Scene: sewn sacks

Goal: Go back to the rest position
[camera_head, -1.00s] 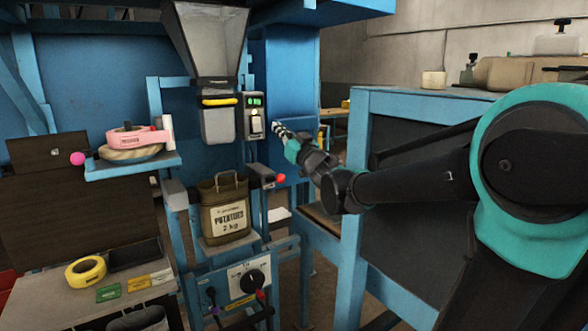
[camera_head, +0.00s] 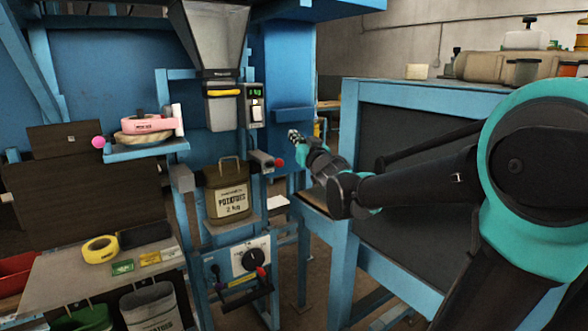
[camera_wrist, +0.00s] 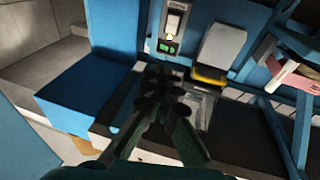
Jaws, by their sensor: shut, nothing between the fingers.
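My gripper (camera_head: 296,137) is at the end of my arm, in the middle of the head view. It is shut and empty, in the air to the right of the control box (camera_head: 255,108) with its green display. In the wrist view the gripper's dark fingers (camera_wrist: 160,88) are together, and the control box (camera_wrist: 174,22) shows beyond them. The brown potato sack (camera_head: 228,190) stands upright on a small shelf below the hopper spout, apart from my gripper.
A blue-framed table (camera_head: 420,87) stands right, close under my arm. A red-tipped lever (camera_head: 266,161) is just left of my gripper. A side shelf (camera_head: 150,150) holds pink and tan rolls. A bench (camera_head: 60,290) with yellow tape (camera_head: 100,249) is at lower left.

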